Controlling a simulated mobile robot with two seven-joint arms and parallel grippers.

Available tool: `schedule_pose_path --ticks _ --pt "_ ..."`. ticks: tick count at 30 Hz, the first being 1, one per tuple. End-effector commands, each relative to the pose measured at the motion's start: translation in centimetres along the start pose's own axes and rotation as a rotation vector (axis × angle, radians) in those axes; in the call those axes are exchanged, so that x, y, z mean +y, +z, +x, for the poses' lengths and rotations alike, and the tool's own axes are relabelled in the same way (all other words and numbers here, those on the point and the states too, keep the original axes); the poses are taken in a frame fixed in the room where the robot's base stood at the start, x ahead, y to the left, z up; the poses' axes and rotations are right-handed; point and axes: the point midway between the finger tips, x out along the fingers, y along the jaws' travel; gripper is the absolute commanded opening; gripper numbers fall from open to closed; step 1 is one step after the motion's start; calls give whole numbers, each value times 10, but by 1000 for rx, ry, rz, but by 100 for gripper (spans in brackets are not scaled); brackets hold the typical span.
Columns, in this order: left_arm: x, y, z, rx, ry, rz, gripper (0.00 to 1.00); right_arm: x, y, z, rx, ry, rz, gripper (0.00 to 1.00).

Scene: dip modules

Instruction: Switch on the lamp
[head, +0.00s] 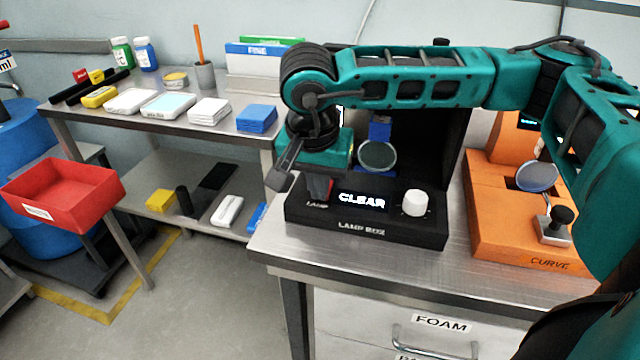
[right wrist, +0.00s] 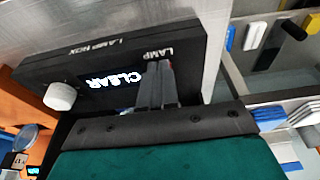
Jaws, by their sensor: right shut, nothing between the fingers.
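The black lamp box (head: 400,232) stands on the metal table, with a lit display (head: 362,200) reading "CLEAR" and a white knob (head: 414,203). The dark hood behind it holds a round grey-green disc (head: 377,156) by a blue part. My right gripper (head: 318,196) is shut and empty, pointing down at the "LAMP" label at the box's left end. In the right wrist view the closed fingertips (right wrist: 158,68) are beside that label. My left gripper is not in view.
An orange box (head: 500,225) marked "CURVE" stands right of the lamp box. A side table (head: 90,120) at the left holds white and blue boxes and bottles. A red tray (head: 65,192) is at far left. Bare tabletop lies before the lamp box.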

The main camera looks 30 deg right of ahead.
Motion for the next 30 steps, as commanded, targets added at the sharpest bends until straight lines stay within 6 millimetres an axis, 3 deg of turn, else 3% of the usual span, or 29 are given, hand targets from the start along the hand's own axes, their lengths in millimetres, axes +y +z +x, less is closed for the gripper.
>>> schedule_pose_path --ticks 9,18,30 --pt "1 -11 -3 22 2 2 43 0 -3 -1 -2 2 2 0" --pt "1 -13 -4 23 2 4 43 0 -15 -4 -3 2 2 0" --pt "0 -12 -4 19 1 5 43 -1 -16 -8 -2 0 0 0"
